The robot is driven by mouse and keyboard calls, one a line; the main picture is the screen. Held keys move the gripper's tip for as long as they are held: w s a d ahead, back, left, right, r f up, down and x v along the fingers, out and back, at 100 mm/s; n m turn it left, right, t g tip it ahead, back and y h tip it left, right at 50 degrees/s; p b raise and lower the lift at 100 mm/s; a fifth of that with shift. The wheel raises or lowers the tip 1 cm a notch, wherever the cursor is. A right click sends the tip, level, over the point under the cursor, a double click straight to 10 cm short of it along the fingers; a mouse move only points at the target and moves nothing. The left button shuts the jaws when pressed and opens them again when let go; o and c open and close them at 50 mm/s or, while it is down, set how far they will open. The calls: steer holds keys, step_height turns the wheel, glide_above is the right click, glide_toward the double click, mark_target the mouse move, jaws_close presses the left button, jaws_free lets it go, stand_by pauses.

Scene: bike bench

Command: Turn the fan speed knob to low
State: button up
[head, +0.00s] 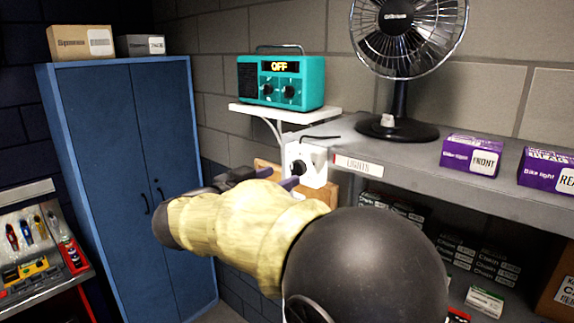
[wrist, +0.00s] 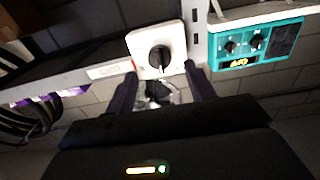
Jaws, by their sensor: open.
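A desk fan (head: 397,70) stands on the grey shelf, with a small pale knob-like part (head: 387,121) on its round black base. A white box with a black round knob (head: 298,167) is at the shelf's left end, beside a label reading LIGHTS. In the wrist view, this black knob (wrist: 160,58) has a pale pointer mark. My gripper (wrist: 161,70) is open, its two purple fingers on either side of the box's knob in that view. In the head view, my gripper (head: 276,178) is just left of and below the box, partly hidden by my arm. Contact cannot be told.
A teal radio (head: 282,82) showing OFF sits on a small white wall shelf (head: 285,115) above the box. Purple bike light boxes (head: 471,156) stand right of the fan. A blue cabinet (head: 125,160) is at the left. Several boxes fill the space under the grey shelf.

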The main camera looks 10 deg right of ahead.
mark_target(292, 171)
steer(key=x, duration=0.3)
steer(key=shift+p, duration=0.4)
steer(key=shift+w+d, duration=0.2)
steer(key=shift+d, duration=0.3)
steer(key=c, duration=1)
steer(key=shift+o, duration=0.2)
